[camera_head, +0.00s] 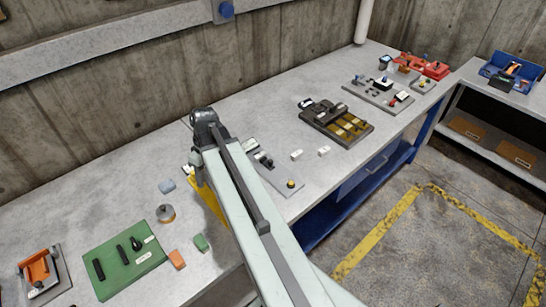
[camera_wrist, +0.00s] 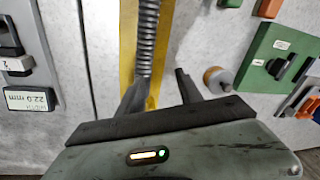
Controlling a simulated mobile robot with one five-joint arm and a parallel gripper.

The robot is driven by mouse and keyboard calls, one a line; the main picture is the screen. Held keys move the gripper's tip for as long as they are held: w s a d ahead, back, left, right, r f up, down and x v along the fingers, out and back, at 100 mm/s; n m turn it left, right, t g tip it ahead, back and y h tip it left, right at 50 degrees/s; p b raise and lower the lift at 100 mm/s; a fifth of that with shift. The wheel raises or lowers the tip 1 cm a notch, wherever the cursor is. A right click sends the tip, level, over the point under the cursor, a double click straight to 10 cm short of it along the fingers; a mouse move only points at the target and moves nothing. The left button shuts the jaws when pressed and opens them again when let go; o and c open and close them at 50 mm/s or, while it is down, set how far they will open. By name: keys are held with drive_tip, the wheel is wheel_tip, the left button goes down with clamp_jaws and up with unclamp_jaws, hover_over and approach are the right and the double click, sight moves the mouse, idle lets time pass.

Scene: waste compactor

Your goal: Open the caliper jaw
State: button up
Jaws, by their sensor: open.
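The caliper appears to be the grey plate with a black sliding part (camera_head: 263,160), just right of my arm in the head view. In the wrist view its plate edge lies at the left, with a black slider (camera_wrist: 10,38) and a small display (camera_wrist: 27,99) reading 22.0 mm. The rest of it is cut off there, so I cannot tell how far its jaw is open. My gripper (camera_wrist: 158,92) is open and empty above the bench, to the right of the caliper in the wrist view. In the head view my arm hides the gripper's fingers.
A yellow strip (camera_wrist: 128,45) and a ridged dark cylinder (camera_wrist: 147,40) lie near the fingers. A green plate (camera_head: 125,262), a round knob piece (camera_head: 166,213) and small blocks (camera_head: 177,258) are left of my arm. Two white blocks (camera_head: 297,154) stand right of the caliper.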

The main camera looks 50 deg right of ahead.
drive_tip(key=s+d+r+n+t, duration=0.1)
drive_tip(key=s+d, duration=0.1)
drive_tip(key=d, duration=0.6)
drive_tip(key=s+d+n, duration=0.1)
drive_tip(key=s+d, duration=0.1)
drive_tip(key=d, duration=0.6)
drive_tip(key=n+t+y, duration=0.1)
drive_tip(key=n+t, duration=0.1)
drive_tip(key=n, duration=0.1)
approach(271, 161)
drive_tip(key=b+x, duration=0.7)
drive_tip(key=x, duration=0.1)
drive_tip(key=shift+w+f, duration=0.1)
drive_tip(key=shift+f, duration=0.15)
drive_tip(key=shift+r, duration=0.15)
clamp_jaws()
